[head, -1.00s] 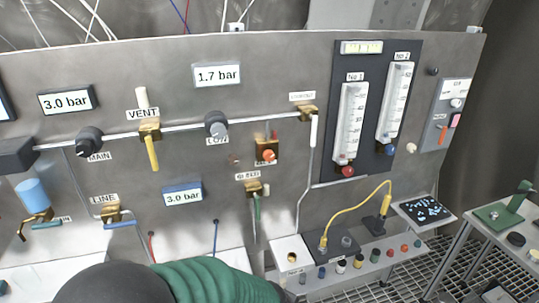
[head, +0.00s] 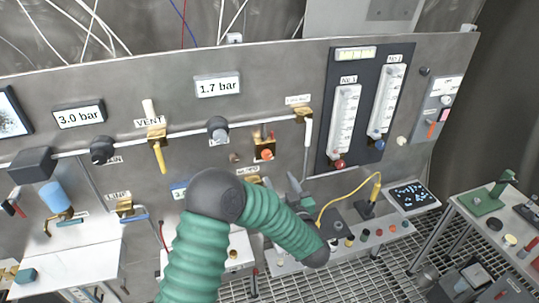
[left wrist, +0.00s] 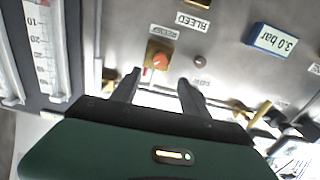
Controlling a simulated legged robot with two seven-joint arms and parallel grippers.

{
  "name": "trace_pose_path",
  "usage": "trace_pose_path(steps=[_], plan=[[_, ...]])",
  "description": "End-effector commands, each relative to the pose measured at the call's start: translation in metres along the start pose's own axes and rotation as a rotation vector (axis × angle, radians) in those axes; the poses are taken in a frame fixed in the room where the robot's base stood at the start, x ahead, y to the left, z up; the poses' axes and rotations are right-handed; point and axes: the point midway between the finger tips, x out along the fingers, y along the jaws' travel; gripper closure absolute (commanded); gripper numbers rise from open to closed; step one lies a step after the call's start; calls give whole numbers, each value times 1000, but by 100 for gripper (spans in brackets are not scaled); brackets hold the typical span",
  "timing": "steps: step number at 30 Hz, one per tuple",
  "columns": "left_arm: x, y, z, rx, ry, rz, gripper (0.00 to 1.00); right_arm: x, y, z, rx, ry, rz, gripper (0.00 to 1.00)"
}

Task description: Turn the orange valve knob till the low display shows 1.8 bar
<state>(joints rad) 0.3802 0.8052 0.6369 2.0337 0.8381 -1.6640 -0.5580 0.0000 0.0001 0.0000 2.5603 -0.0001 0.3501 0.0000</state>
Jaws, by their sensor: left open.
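The orange valve knob (head: 266,153) sits on a brass fitting on the steel panel. It also shows in the left wrist view (left wrist: 160,62), just beyond the fingertips. The low display (head: 217,86) reads 1.7 bar, above a dark knob with a grey face (head: 218,128). My left gripper (head: 283,184) is below and right of the orange knob in the head view, partly hidden by my arm. In the left wrist view its two fingers (left wrist: 158,88) are apart and empty, short of the knob. My right gripper is not in view.
Another display (head: 78,115) reads 3.0 bar. The yellow vent lever (head: 159,156) is left of the knob. Two flow meters (head: 344,122) are mounted to the right. A yellow cable (head: 345,199) loops above the bench. My left arm covers part of the lower panel.

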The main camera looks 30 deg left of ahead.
Motion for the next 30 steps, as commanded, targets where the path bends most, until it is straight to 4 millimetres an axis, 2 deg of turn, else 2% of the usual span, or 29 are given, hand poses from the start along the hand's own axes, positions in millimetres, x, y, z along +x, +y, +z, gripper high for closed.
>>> trace_pose_path(steps=[1, 6, 12, 17, 24, 30], plan=[[14, -1, -4, -1, -3, -5, 48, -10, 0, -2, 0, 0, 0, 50], [59, -2, -5, -1, -1, -4, 48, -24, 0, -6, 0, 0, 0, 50], [99, 0, -4, -2, 0, -1, 48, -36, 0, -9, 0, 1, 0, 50], [112, 0, -2, 0, 1, 2, 48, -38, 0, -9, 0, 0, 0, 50], [112, 0, -1, 0, 1, 2, 48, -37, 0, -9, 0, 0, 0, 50], [112, 0, -1, 0, 1, 3, 74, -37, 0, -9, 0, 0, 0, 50]])
